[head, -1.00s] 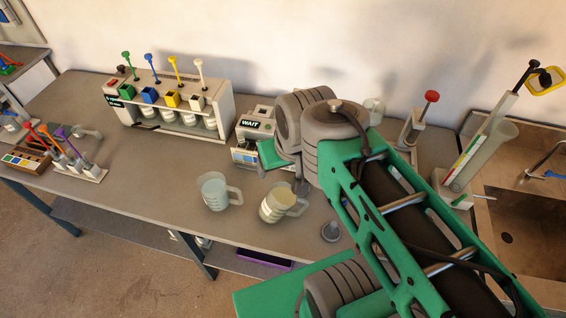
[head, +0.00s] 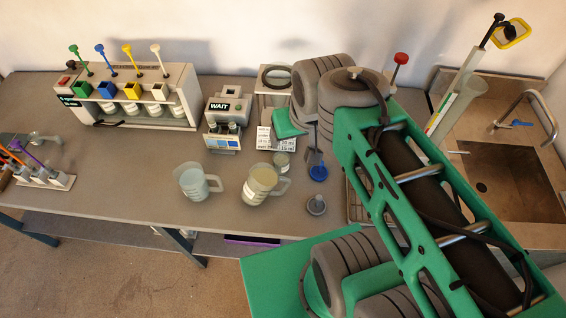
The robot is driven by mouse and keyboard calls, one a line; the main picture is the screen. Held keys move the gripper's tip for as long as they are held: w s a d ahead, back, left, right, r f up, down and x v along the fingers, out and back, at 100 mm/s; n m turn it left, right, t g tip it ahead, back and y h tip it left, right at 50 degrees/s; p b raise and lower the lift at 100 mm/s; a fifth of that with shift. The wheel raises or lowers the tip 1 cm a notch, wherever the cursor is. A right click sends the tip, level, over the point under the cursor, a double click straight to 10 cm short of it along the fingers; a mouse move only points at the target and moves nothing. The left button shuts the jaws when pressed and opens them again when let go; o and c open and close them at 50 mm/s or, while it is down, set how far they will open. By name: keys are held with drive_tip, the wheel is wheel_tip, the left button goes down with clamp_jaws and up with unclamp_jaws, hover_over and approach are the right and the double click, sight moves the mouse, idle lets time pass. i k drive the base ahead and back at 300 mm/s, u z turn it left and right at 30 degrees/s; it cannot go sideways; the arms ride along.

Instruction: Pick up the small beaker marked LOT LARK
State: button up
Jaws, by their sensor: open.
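A small clear beaker (head: 282,160) stands on the bench just in front of a white printed card. Any marking on it is too small to read, so I cannot tell if it says LOT LARK. Two larger handled beakers stand to its left and front: one with pale bluish contents (head: 197,183) and one with yellowish contents (head: 262,185). Nothing is seen held.
The white card (head: 285,140) lists ml values. A WAIT machine (head: 225,122) and a dispenser rack (head: 135,98) stand at the back. A blue round piece (head: 318,173) and a grey knobbed disc (head: 316,205) lie nearby. A sink (head: 495,180) is right.

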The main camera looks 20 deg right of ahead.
sight(281, 160)
drive_tip(key=u, duration=0.5)
drive_tip(key=k, duration=0.6)
drive_tip(key=u, duration=1.5)
drive_tip(key=i, duration=1.45)
drive_tip(key=z, duration=0.75)
